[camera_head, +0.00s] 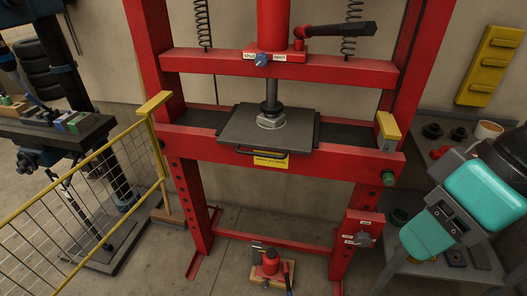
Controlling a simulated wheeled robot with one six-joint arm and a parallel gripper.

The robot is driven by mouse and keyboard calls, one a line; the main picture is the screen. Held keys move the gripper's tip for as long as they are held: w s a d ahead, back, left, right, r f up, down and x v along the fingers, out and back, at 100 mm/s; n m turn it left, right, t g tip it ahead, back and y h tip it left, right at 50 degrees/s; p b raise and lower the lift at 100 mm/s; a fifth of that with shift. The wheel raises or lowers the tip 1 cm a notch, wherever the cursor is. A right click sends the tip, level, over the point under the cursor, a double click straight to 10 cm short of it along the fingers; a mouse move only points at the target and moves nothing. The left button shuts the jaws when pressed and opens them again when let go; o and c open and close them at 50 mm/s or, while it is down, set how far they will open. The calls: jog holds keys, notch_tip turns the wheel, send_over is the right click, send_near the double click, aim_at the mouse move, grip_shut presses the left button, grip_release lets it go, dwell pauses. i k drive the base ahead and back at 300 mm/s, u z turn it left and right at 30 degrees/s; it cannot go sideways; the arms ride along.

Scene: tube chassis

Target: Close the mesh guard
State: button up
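The mesh guard (97,182) is a yellow-framed wire panel in the lower left. Its right edge meets an upright yellow post (158,165) beside the left column of the red press (177,100). The panel stands swung out toward the lower left, and the front of the press is uncovered. Its outer end runs out of the picture. A yellow block (388,126) sits at the right end of the press bed. My teal and black arm shows at the right; my gripper is not in view.
A dark plate (268,128) lies on the press bed under the ram. A lever (340,29) juts right above it. A small red jack (271,264) is on the floor below.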

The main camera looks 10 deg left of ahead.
aim_at(20, 210)
jog(key=z, duration=2.55)
jog(key=k, duration=2.45)
jog(key=u, duration=2.4)
jog(key=i, duration=0.5)
jog(key=k, duration=0.5)
jog(key=z, duration=0.15)
